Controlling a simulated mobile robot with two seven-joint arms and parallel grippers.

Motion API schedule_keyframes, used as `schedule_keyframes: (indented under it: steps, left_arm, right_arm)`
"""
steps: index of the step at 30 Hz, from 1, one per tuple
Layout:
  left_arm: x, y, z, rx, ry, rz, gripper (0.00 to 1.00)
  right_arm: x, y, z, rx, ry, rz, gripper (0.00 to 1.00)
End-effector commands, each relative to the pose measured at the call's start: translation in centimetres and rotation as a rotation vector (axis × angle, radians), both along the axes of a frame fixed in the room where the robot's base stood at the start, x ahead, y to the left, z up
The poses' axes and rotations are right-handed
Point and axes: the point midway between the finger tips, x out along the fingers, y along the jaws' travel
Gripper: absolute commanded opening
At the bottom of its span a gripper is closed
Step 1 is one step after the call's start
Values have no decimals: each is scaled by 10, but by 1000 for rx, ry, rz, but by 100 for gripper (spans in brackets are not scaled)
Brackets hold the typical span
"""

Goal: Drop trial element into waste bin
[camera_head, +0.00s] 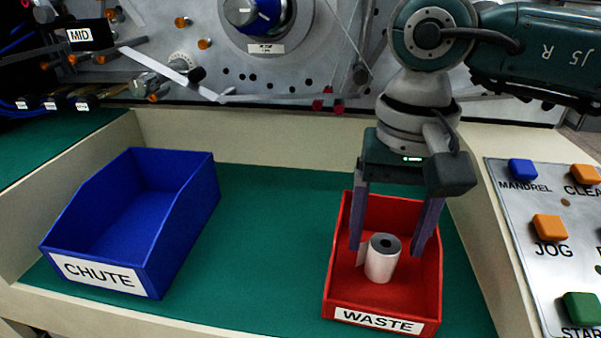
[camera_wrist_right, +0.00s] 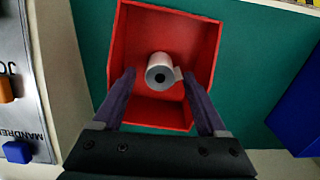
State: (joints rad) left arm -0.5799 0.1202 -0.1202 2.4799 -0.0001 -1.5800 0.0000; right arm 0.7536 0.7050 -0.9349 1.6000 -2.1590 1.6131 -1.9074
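The trial element is a small white-grey roll with a dark core hole (camera_head: 383,258); a loose tail hangs at its side. It is in the red waste bin (camera_head: 338,285), within the bin's walls; I cannot tell if it rests on the floor. The roll also shows in the right wrist view (camera_wrist_right: 160,72), inside the red bin (camera_wrist_right: 122,50). My right gripper (camera_head: 391,250) points down over the bin with its fingers wide apart on either side of the roll. A gap shows between fingers and roll. My left gripper is not in view.
A blue bin labelled CHUTE (camera_head: 150,270) stands empty at the left on the green surface (camera_head: 265,250). A button panel (camera_head: 530,235) is at the right. The winding machine (camera_head: 240,90) rises behind. The green surface between the bins is clear.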

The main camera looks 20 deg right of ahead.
Motion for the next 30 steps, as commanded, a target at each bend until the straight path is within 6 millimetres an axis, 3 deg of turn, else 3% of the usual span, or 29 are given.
schedule_keyframes:
  steps: [11,24,30]
  left_arm:
    - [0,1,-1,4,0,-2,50]
    - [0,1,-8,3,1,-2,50]
    - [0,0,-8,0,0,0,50]
  right_arm:
    - [1,0,6,1,-2,0,81]
    - [1,0,85,1,-4,0,81]
    - [0,0,99,0,0,-1,81]
